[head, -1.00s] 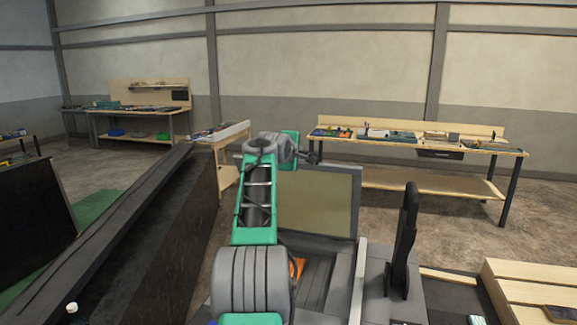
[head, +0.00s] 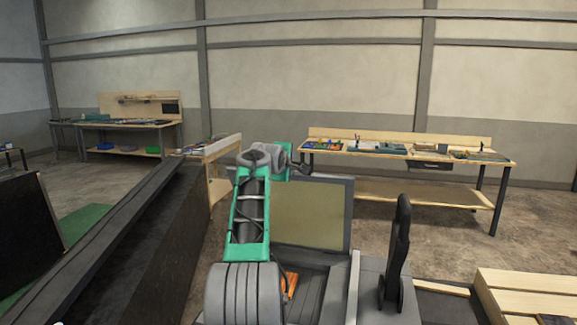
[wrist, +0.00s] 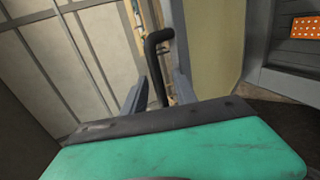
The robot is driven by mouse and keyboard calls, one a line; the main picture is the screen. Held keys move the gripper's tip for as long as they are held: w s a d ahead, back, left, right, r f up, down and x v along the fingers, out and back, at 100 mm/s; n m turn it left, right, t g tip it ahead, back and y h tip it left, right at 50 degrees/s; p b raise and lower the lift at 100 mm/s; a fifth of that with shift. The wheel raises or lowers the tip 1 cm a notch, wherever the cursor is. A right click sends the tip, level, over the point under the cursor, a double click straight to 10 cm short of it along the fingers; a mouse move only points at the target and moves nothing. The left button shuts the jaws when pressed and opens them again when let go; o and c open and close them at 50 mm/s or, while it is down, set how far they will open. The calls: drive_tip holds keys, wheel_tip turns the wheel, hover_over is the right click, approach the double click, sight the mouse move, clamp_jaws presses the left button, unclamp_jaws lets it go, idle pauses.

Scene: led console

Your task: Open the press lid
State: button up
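The press lid (head: 312,217) is a grey-framed panel with an olive face. It stands upright at the back of the grey press body (head: 338,290) in the head view. Its olive face also shows in the wrist view (wrist: 218,45). My gripper (wrist: 158,88) is at the lid's upper edge; the head view mostly hides it behind my green arm. In the wrist view its two grey fingers stand apart, on either side of a black bent handle (wrist: 157,60). A gap shows beside the handle; contact cannot be told.
An orange perforated piece (wrist: 305,27) lies inside the press. A black upright lever (head: 402,250) stands on its right side. A long dark panel (head: 125,250) runs along the left. Wooden slats (head: 520,290) are at lower right. Workbenches (head: 410,150) stand at the back wall.

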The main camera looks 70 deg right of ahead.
drive_tip(key=shift+f, duration=0.1)
drive_tip(key=b+v, duration=0.3)
drive_tip(key=v, duration=0.5)
drive_tip(key=shift+b, duration=0.4)
drive_tip(key=shift+d, duration=0.1)
drive_tip(key=shift+c, duration=0.4)
